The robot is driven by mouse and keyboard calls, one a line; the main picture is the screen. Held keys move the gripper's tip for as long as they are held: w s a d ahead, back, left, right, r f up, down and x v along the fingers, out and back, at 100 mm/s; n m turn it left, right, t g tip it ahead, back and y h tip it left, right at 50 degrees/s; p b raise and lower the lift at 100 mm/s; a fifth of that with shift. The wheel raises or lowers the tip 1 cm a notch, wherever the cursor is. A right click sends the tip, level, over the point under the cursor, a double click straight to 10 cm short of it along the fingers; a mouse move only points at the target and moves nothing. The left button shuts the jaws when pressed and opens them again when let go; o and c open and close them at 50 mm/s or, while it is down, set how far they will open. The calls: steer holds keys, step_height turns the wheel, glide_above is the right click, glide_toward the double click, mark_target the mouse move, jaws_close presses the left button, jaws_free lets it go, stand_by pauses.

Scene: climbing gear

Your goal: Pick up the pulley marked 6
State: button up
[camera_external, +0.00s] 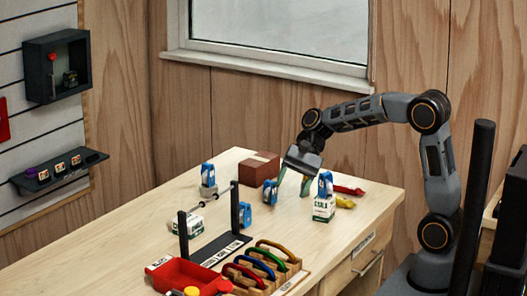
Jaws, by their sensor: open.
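Several blue pulleys are on the wooden table in the external view; their numbers are too small to read, so I cannot tell which is marked 6. One pulley (208,176) is on a grey-white block at the back left. One pulley (270,193) stands just left of my gripper. Another pulley (244,216) is beside a black post, and a fourth pulley (325,185) sits on a white and green box (324,208). My gripper (294,182) points down, open, its greenish fingers apart between the third-row back pulley and the box. I see nothing held in it.
A brown box (260,167) stands behind. Red and yellow tools (347,190) lie right of the white box. Black posts with a crossbar (184,238), a rack of coloured carabiners (262,264) and a red tray (187,274) occupy the front. The table's right front is clear.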

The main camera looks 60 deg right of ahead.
steer(key=w+a+m+y+p, duration=0.2)
steer(key=w+m+y, duration=0.35)
steer(key=w, duration=0.55)
steer(key=m, duration=0.1)
glide_toward(242, 212)
steer(key=a+f, duration=0.1)
steer(key=a, duration=0.1)
steer(key=w+a+f, duration=0.1)
steer(key=shift+a+f+p, duration=0.2)
steer(key=shift+a+p, duration=0.15)
steer(key=shift+a, duration=0.05)
steer(key=shift+p+x, duration=0.4)
steer(key=shift+x, duration=2.15)
steer(key=c, duration=1)
